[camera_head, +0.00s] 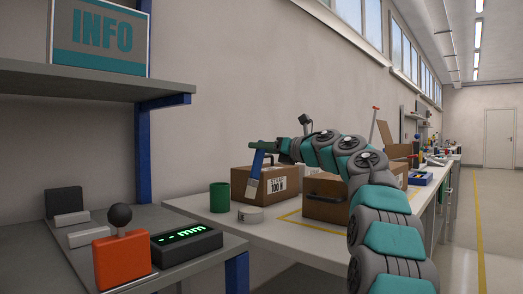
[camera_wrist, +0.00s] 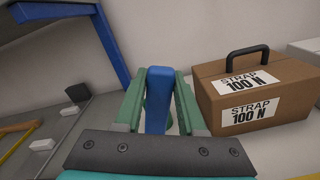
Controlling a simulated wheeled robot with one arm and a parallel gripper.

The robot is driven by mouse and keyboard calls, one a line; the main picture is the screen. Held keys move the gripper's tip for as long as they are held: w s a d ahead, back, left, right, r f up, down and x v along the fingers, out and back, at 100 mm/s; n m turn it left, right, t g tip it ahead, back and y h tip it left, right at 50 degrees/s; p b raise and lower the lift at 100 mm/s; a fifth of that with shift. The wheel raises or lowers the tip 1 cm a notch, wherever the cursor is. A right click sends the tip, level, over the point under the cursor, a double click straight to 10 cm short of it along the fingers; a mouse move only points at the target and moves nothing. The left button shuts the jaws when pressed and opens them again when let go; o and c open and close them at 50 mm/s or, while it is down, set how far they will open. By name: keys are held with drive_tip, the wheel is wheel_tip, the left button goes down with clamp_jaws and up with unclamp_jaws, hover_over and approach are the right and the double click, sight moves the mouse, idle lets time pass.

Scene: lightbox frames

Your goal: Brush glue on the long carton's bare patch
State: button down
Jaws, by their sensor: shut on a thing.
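My gripper (camera_head: 273,149) is shut on the blue handle of a brush (camera_head: 257,165), held upright and slightly tilted. The brush's pale bristle end hangs down in front of a brown carton (camera_head: 286,184) labelled 100 N. In the wrist view the blue brush handle (camera_wrist: 157,100) stands between the green fingers of my gripper (camera_wrist: 158,80). There the carton (camera_wrist: 285,95), with a black handle and STRAP labels, is to the right. Another brown carton (camera_head: 325,208) stands nearer in the head view, partly behind my arm. I cannot tell which carton is the long one; no bare patch is distinguishable.
An orange block with a black knob (camera_head: 121,258) and a digital gauge (camera_head: 186,243) are at front left. A blue shelf post (camera_head: 143,150) rises behind.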

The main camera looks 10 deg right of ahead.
drive_tip(key=shift+r+p, duration=1.65)
drive_tip(key=shift+r, duration=0.45)
